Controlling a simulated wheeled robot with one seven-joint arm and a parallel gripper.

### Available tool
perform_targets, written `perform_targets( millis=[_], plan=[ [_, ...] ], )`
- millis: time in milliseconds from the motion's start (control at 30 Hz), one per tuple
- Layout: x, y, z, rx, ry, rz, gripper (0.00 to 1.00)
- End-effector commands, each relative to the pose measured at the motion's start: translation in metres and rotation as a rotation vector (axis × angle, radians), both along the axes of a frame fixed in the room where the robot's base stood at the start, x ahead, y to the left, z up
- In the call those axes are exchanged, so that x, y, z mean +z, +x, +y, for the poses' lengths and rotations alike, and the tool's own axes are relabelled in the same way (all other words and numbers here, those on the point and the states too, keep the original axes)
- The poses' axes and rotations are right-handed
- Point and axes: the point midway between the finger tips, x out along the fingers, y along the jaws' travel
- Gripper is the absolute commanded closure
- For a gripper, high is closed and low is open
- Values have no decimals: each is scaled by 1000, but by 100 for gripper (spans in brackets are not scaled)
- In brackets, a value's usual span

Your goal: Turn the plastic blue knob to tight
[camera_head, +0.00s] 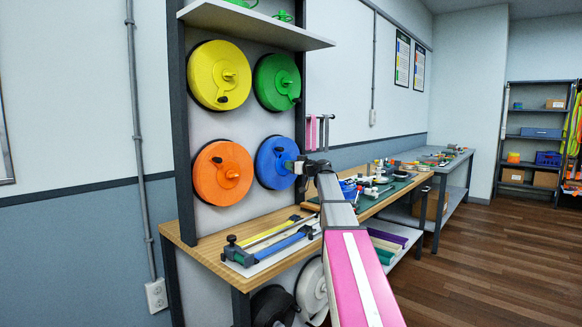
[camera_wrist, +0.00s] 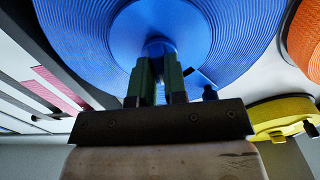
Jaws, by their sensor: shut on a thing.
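The blue strap reel (camera_head: 268,160) hangs on the wall panel at the lower right of the reels. It fills the top of the wrist view (camera_wrist: 90,35). My gripper (camera_head: 291,166) reaches its centre from the right. In the wrist view, the fingers (camera_wrist: 160,68) are shut on the blue knob (camera_wrist: 158,46) at the reel's centre and hide most of it. A blue crank with a dark handle (camera_wrist: 209,93) sticks out just right of the fingers. Any tight or loose marking is not visible.
Orange (camera_head: 215,180), yellow (camera_head: 210,75) and green (camera_head: 270,85) reels surround the blue one, each with a crank handle. A shelf (camera_head: 255,22) juts out above. The wooden workbench (camera_head: 208,246) below carries a clamp rail (camera_head: 268,248) and many small tools.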

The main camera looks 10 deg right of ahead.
Motion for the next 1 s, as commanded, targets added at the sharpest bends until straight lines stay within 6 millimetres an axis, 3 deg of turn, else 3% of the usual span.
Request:
perform_targets(
  millis=[367, 1000],
  plan=[
    [0, 0, 0, 0, 121, 88, 100],
    [0, 0, -1, 0, 600, 435, 100]
  ],
)
